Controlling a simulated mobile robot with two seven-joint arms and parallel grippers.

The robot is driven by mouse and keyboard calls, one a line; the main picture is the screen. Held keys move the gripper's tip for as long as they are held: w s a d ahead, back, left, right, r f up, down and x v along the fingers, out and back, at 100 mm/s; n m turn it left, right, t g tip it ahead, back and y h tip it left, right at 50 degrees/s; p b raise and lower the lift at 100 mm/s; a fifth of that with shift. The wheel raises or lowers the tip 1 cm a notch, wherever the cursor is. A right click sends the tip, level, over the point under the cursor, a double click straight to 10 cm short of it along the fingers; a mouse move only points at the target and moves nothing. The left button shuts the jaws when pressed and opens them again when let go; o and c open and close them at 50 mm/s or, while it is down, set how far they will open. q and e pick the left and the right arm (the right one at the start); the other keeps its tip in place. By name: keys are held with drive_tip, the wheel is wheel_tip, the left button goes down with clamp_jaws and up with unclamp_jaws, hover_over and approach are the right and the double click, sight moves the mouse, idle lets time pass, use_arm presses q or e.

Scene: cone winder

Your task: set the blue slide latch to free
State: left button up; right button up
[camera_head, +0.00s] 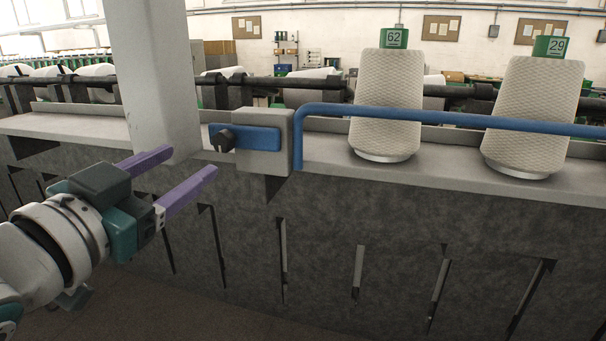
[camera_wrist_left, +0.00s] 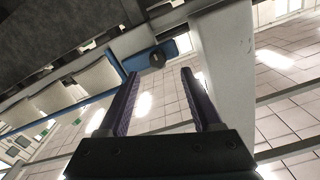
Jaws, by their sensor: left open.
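The blue slide latch (camera_head: 248,138) is a flat blue plate with a dark round knob (camera_head: 222,139) at its left end. It sits on a grey block at the machine's front ledge, at the left end of a blue rail. My left gripper (camera_head: 183,170) is open and empty, to the left of and slightly below the knob, apart from it. In the left wrist view the latch (camera_wrist_left: 168,50) and its knob (camera_wrist_left: 157,60) show ahead, beyond the open purple fingers (camera_wrist_left: 160,95). My right gripper is not in view.
A pale upright post (camera_head: 160,75) stands just left of the latch, close to my left fingers. The blue rail (camera_head: 430,117) runs right from the block (camera_head: 265,158), in front of two yarn cones (camera_head: 388,100) with numbered green tops. The dark machine front (camera_head: 330,225) lies below.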

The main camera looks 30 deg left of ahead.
use_arm(q)
drive_tip(key=v, duration=0.3)
idle(0.5)
drive_tip(key=s+d+f+m+g+h, duration=0.1)
drive_tip(key=s+d+f+g+h, duration=0.4)
drive_tip(key=s+d+f+g, duration=0.9)
wheel_tip(320, 180, up, 18)
drive_tip(key=a+p, duration=0.1)
drive_tip(key=p, duration=1.7)
drive_tip(key=shift+a, duration=0.2)
drive_tip(key=shift+r, duration=0.1)
